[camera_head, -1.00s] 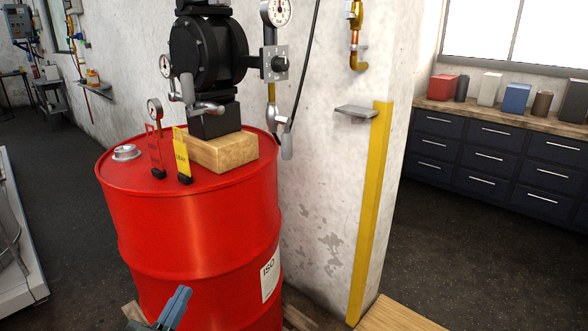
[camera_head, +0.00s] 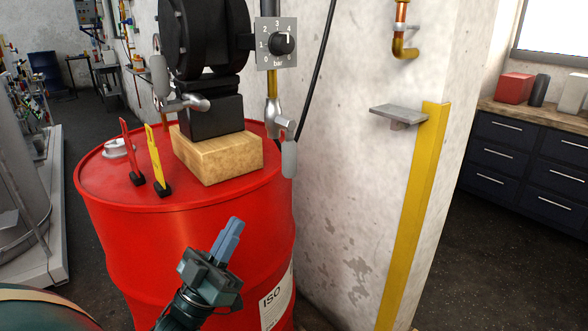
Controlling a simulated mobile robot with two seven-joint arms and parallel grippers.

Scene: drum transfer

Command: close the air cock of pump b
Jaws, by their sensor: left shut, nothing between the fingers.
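A black pump (camera_head: 208,45) stands on a wooden block on a red drum (camera_head: 190,262). No letter shows on the pump, so I cannot tell if it is pump b. A silver cock (camera_head: 272,120) sits on the yellow line below the regulator plate (camera_head: 270,52), with a grey handle (camera_head: 289,158) hanging down at the drum's right rim. A second silver fitting (camera_head: 185,102) with a grey handle (camera_head: 159,76) is at the pump's left side. My left gripper (camera_head: 230,237) is shut and empty in front of the drum, below and left of the hanging handle. My right gripper is out of view.
A red tag (camera_head: 131,152) and a yellow tag (camera_head: 155,158) stand on the drum top beside the wooden block (camera_head: 217,158). A wall column with a small shelf (camera_head: 398,113) and yellow edge guard (camera_head: 413,215) is close on the right. A black hose (camera_head: 315,75) hangs beside the regulator.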

